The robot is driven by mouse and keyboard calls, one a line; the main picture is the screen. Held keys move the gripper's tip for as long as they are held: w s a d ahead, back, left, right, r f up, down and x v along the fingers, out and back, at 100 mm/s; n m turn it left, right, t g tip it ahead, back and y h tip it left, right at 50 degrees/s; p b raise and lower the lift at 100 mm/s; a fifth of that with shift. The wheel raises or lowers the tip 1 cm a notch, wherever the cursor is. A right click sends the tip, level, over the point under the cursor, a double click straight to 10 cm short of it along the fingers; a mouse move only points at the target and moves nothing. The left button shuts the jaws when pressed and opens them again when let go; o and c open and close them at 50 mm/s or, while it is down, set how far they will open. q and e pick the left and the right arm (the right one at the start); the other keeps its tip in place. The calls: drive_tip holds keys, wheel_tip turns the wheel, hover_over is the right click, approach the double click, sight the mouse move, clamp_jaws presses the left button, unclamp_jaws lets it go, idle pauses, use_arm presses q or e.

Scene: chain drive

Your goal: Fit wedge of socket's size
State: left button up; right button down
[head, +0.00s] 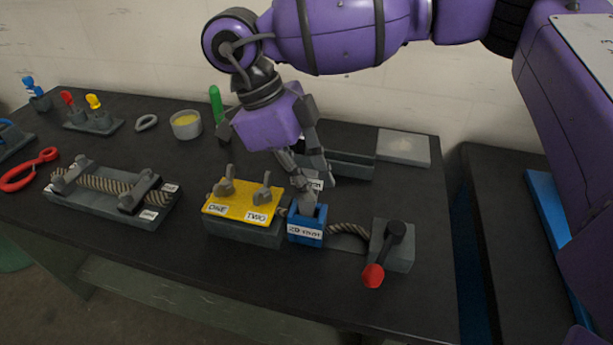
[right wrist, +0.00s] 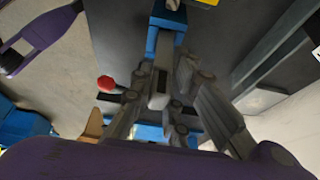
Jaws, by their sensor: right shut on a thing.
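The blue socket (head: 306,238) stands on the bench between the yellow-topped block and the lever block. Its label appears to read 20 mm. My right gripper (head: 308,182) is above it, pointing down, shut on a grey wedge (head: 308,206). The wedge's lower end is at the socket's top opening; I cannot tell how deep it sits. In the right wrist view the wedge (right wrist: 159,88) shows between the fingers, with the blue socket (right wrist: 166,18) beyond it. My left gripper is not in view.
A yellow-topped block (head: 240,205) marked ONE and TWO stands left of the socket. Right is a lever block (head: 393,250) with a red knob (head: 373,275). A rope runs through the socket. Behind are a grey rack (head: 350,165) and a grey plate (head: 404,147).

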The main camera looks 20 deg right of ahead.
sight(306, 215)
drive_tip(key=shift+f+b, duration=0.4)
drive_tip(key=shift+f, duration=1.3)
drive_tip(key=c, duration=1.6)
unclamp_jaws()
drive_tip(key=shift+f, duration=0.1)
